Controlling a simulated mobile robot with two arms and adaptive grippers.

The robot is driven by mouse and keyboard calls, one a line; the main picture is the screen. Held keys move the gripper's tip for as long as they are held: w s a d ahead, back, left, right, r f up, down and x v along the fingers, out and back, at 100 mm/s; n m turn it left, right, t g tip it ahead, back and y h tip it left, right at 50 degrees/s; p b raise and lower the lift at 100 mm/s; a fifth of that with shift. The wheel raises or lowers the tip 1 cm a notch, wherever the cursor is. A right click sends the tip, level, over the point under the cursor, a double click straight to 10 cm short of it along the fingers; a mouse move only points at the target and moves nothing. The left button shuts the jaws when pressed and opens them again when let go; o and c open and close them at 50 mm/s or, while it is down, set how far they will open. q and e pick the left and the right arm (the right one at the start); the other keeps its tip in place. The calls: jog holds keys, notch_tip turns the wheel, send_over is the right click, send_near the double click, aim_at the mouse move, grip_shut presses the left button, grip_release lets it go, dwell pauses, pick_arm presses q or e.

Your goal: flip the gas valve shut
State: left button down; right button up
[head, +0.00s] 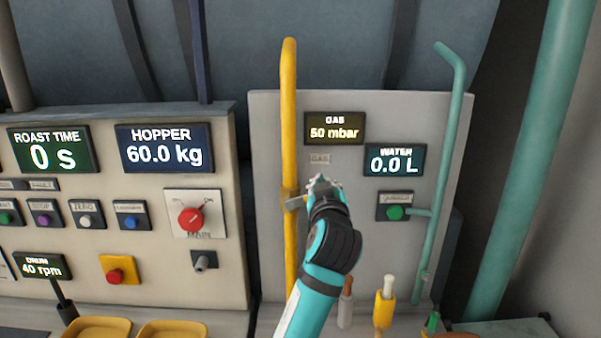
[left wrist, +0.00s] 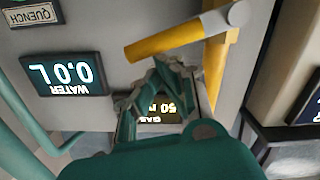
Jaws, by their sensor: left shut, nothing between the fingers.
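The yellow gas pipe (head: 290,120) runs upright at the left of the grey panel. Its valve (head: 292,203) is partly hidden behind my left gripper in the head view. In the left wrist view the yellow valve lever (left wrist: 170,38) lies across the pipe (left wrist: 216,65), roughly crosswise, with a grey hub (left wrist: 238,14) at one end. My left gripper (head: 319,182) is shut and empty, close beside the lever. Its fingertips (left wrist: 162,66) appear near the lever's side; I cannot tell whether they touch. The gas display (head: 334,128) reads 50 mbar. My right gripper is out of view.
A water display (head: 395,160) and a green quench button (head: 394,213) are right of the gripper, beside a teal pipe (head: 448,130). A control panel with a red main knob (head: 191,219) stands left. Several handled tools, including a yellow one (head: 384,308), stand below.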

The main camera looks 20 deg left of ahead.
pick_arm(q)
jog(key=shift+w+d+f+m, duration=0.15)
jog(key=shift+d+f+m, duration=0.1)
jog(key=shift+f+m, duration=0.5)
jog(key=shift+w+d+f+m, duration=0.1)
jog(key=shift+d+f+m, duration=0.1)
jog(key=shift+f+m, duration=0.5)
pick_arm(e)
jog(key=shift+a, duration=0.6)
pick_arm(q)
jog(key=shift+r, duration=0.3)
